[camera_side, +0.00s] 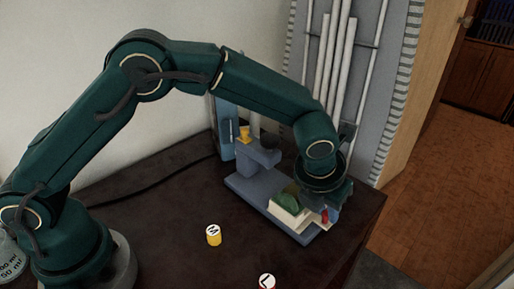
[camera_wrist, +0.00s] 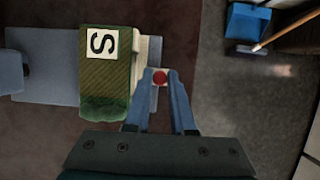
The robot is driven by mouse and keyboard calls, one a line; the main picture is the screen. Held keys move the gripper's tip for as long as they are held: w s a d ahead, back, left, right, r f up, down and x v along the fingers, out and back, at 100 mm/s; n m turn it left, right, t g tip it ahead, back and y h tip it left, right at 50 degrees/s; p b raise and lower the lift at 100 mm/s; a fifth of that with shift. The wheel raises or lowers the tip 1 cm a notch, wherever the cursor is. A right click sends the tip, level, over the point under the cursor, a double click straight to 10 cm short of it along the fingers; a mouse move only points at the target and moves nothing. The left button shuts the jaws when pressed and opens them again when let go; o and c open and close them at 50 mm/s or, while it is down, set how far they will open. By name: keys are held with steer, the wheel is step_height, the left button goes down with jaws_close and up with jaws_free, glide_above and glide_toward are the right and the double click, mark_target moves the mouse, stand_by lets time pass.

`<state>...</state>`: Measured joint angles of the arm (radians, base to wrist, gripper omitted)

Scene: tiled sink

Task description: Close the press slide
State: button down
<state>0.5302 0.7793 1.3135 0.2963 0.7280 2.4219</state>
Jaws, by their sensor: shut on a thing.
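The press (camera_side: 254,184) is blue-grey and stands near the table's right edge; its base also shows in the wrist view (camera_wrist: 52,82). Its cream slide (camera_side: 281,214) is out at the front end, away from the press head (camera_side: 262,153). A green block (camera_side: 289,198) sits on the slide; in the wrist view the block (camera_wrist: 105,82) has a white label with an S. My gripper (camera_side: 327,209) is at the slide's outer end, shut on the small red knob (camera_wrist: 160,78), which lies between its fingertips. The fingers partly hide the slide's end.
A yellow cylinder marked M (camera_side: 213,236) and a white-topped one marked L (camera_side: 267,281) stand on the dark table. A blue object (camera_side: 227,128) stands behind the press. A dark cable (camera_side: 150,180) runs along the back. The table edge is close at right.

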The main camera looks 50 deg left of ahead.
mark_target(289, 186)
stand_by(0.6)
steer(key=a, duration=0.9)
steer(key=c, duration=1)
jaws_free()
steer(key=shift+c, duration=0.2)
steer(key=shift+r, duration=0.1)
steer(key=v, duration=0.4)
steer(key=shift+s+r, duration=0.15)
steer(key=shift+r, duration=0.25)
steer(key=shift+s, duration=0.1)
